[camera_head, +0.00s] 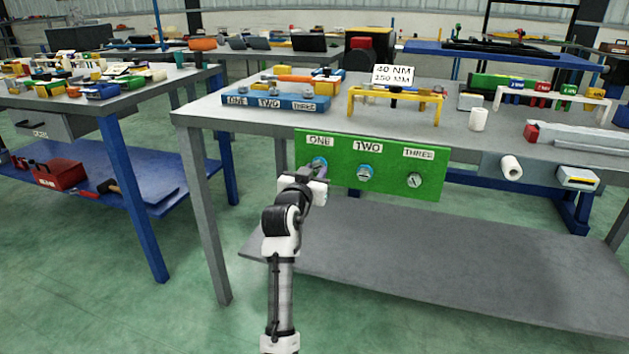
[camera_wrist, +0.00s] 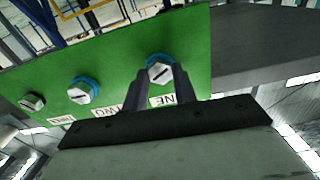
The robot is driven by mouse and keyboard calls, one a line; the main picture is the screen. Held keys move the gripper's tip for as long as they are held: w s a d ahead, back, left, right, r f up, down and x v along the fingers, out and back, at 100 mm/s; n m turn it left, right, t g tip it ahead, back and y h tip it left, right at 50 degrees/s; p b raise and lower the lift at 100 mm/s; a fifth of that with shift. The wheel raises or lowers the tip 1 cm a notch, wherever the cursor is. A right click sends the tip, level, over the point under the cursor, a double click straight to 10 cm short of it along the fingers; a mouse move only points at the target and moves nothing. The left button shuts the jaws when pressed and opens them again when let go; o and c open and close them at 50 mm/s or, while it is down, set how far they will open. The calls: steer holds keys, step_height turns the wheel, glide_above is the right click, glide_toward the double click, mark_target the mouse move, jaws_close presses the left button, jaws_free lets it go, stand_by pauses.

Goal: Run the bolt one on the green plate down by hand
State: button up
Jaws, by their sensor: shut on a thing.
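The green plate (camera_head: 389,185) hangs upright on the front of the grey workbench, with labels ONE, TWO and THREE. Bolt one (camera_head: 319,163) sits under the ONE label, with a blue ring around it. My gripper (camera_head: 318,174) is at bolt one and partly covers it in the head view. In the wrist view, my gripper (camera_wrist: 162,80) has its fingers shut on the head of bolt one (camera_wrist: 159,70). Bolt two (camera_head: 364,173) also has a blue ring. Bolt three (camera_head: 414,180) shows a dark rim and no blue ring.
A blue tray (camera_head: 275,104) marked ONE, TWO, THREE lies on the workbench (camera_head: 215,112) above the plate. A yellow rack (camera_head: 436,104) stands near a sign reading 40 NM, 150 MM. A grey lower shelf (camera_head: 430,268) lies below.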

steer(key=m+b, duration=0.2)
steer(key=m, duration=0.2)
steer(key=shift+a+f+m+b, duration=0.1)
steer(key=shift+f+m+b, duration=0.05)
steer(key=shift+m+b, duration=0.25)
steer(key=m+b, duration=0.2)
steer(key=m, duration=0.2)
steer(key=shift+b, duration=0.3)
steer(key=m+b, duration=0.2)
steer(key=m, duration=0.3)
steer(key=shift+r+m+b, duration=0.2)
steer(key=shift+m+b, duration=0.6)
steer(key=shift+m, duration=1)
steer(key=shift+d, duration=0.2)
steer(key=o, duration=1)
steer(key=shift+s, duration=0.1)
steer(key=shift+a, duration=0.1)
